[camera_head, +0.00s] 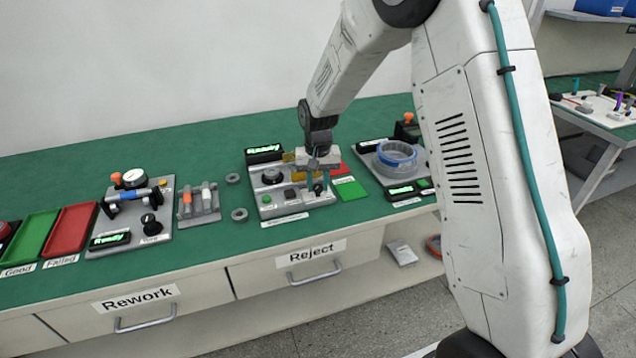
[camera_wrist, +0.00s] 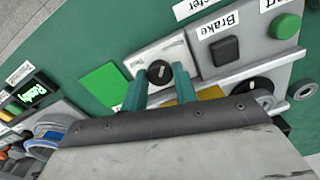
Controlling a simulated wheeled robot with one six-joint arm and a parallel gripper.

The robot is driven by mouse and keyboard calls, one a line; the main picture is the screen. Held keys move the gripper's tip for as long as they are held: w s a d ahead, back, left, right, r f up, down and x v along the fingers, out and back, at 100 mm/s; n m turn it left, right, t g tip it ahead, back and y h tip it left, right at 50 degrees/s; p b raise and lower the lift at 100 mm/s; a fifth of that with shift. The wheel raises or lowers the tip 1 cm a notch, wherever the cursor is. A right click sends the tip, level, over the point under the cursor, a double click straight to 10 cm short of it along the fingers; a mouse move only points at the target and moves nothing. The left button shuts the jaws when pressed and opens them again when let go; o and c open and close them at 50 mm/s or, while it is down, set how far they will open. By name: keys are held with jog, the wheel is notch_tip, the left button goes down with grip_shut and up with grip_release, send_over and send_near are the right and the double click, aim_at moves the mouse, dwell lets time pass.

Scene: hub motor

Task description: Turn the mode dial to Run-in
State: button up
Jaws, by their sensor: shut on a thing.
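The mode dial (camera_wrist: 158,72) is a round black knob with a white pointer line on a pale plate with small, unreadable lettering. It shows in the wrist view between the teal fingertips of my gripper (camera_wrist: 161,88). My gripper is shut on the dial. In the head view my gripper (camera_head: 318,180) is over the right part of the grey test fixture (camera_head: 267,209) and hides most of the dial there. I cannot read which mode the pointer faces.
In the wrist view, a black Brake button (camera_wrist: 225,50) and a green button (camera_wrist: 285,26) sit beside the dial. A second black knob (camera_wrist: 254,87) is partly hidden. A green square (camera_head: 351,190) lies right of the fixture. A ring stand (camera_head: 398,157) stands farther right.

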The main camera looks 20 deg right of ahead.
aim_at(318, 186)
jog(key=o, duration=1)
jog(key=shift+c, duration=0.2)
notch_tip(318, 186, up, 8)
jog(key=s+d+r+n, duration=0.1)
jog(key=s+r, duration=0.4)
jog(key=s, duration=0.8)
jog(key=s+d+r+t, duration=0.1)
jog(key=s+r, duration=0.4)
jog(key=s, duration=0.8)
jog(key=s+d+r+n, duration=0.1)
jog(key=s+r, duration=0.4)
jog(key=s, duration=0.7)
jog(key=shift+s+n, duration=0.3)
jog(key=shift+s, duration=0.1)
